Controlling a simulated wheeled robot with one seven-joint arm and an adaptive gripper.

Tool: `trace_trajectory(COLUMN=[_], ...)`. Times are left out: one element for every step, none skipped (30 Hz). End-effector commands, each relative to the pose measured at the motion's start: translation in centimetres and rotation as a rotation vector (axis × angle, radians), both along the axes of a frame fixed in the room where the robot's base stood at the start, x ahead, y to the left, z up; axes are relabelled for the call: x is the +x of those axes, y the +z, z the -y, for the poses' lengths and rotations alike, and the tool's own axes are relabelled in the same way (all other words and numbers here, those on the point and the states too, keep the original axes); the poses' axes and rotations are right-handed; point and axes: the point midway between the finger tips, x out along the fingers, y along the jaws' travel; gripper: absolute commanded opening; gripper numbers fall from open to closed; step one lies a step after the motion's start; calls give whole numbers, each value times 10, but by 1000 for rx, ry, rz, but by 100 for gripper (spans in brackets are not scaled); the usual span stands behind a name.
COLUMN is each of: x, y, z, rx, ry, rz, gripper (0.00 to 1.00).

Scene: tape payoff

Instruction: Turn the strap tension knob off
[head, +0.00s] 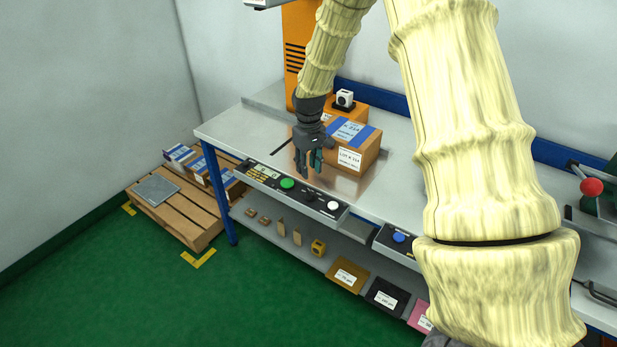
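A black control panel (264,175) runs along the front edge of the workbench, with a green button (287,183), a small dark knob (310,196) and a white button (333,206). The dark knob sits between the two buttons; I cannot read its label or its setting, so I cannot confirm it is the strap tension knob. My gripper (309,169) points down just above and behind this knob. Its fingers look apart with nothing between them, and I see no clear contact with the knob.
A cardboard box (368,152) with blue tape stands right behind my gripper. An orange machine (299,50) rises behind. A second panel has a blue button (398,237). A red ball handle (591,187) is at the right. A pallet (190,212) stands left of the bench.

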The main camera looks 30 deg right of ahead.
Motion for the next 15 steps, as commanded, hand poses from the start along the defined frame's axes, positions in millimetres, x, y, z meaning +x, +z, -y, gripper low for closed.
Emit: trace_trajectory(x=[0, 0, 0, 0, 0, 0, 0, 0, 0, 0, 0, 0, 0, 0, 0], y=[8, 11, 15, 18, 21, 24, 26, 27, 28, 29, 29, 30, 30, 30, 30], z=[0, 0, 0, 0, 1, 1, 1, 1, 1, 1, 1, 1, 1, 1, 1], rx=[0, 0, 0, 0, 0, 0, 0, 0, 0, 0, 0, 0, 0, 0, 0], ry=[0, 0, 0, 0, 0, 0, 0, 0, 0, 0, 0, 0, 0, 0, 0], rz=[3, 2, 1, 1, 1, 1, 1, 1, 1, 1, 0, 0, 0, 0, 0], gripper=[31, 31, 31, 31, 31, 31, 31, 31, 31, 31, 31, 31, 31, 31, 31])
